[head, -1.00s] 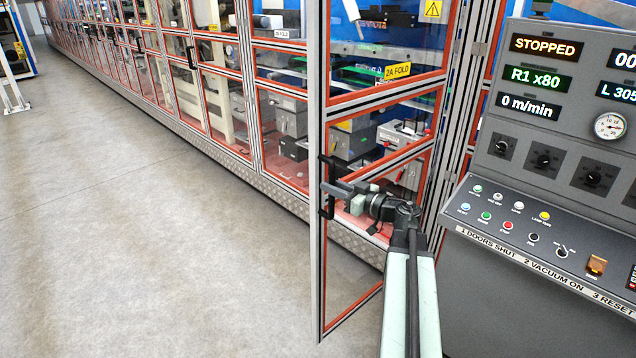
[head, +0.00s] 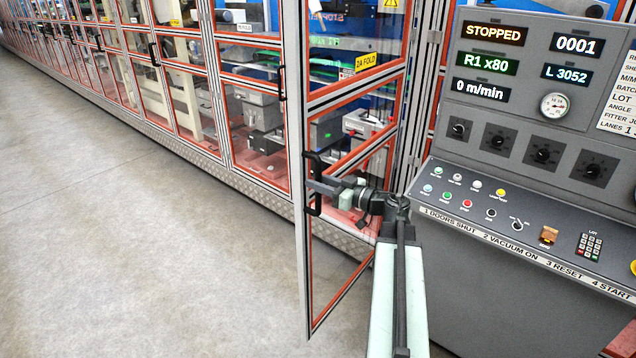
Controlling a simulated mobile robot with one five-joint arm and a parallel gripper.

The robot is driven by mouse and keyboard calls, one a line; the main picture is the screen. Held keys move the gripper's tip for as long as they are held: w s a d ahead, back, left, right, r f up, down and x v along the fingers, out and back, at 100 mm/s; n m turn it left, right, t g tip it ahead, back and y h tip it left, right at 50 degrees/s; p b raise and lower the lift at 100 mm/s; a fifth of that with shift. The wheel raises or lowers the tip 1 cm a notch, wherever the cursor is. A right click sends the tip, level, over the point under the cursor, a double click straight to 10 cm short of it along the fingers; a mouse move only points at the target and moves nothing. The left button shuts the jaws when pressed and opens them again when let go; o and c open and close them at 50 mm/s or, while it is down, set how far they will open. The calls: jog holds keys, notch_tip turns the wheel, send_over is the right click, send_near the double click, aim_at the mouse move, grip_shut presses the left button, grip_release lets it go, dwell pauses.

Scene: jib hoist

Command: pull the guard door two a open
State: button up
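The guard door (head: 350,93), a glazed panel in a grey frame with red edging, carries a yellow "2A FOLD" label (head: 366,67). It stands swung out from the machine front, with its free edge toward the left and its other side near the console. Its black upright bar handle (head: 311,207) is on the free edge. My gripper (head: 321,186) is at the handle, its grey fingers across the bar at mid height. The fingers look closed on it, though the handle and viewing angle partly hide the tips. My arm comes from the lower right, in front of the door.
A grey control console (head: 520,190) stands close at the right of my arm, its display reading STOPPED. A long row of other guard doors (head: 180,85) recedes to the left. The grey floor (head: 130,230) at the left is clear.

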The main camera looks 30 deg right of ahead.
jog(key=v, duration=0.7)
jog(key=shift+s, duration=0.4)
jog(key=shift+d, duration=0.1)
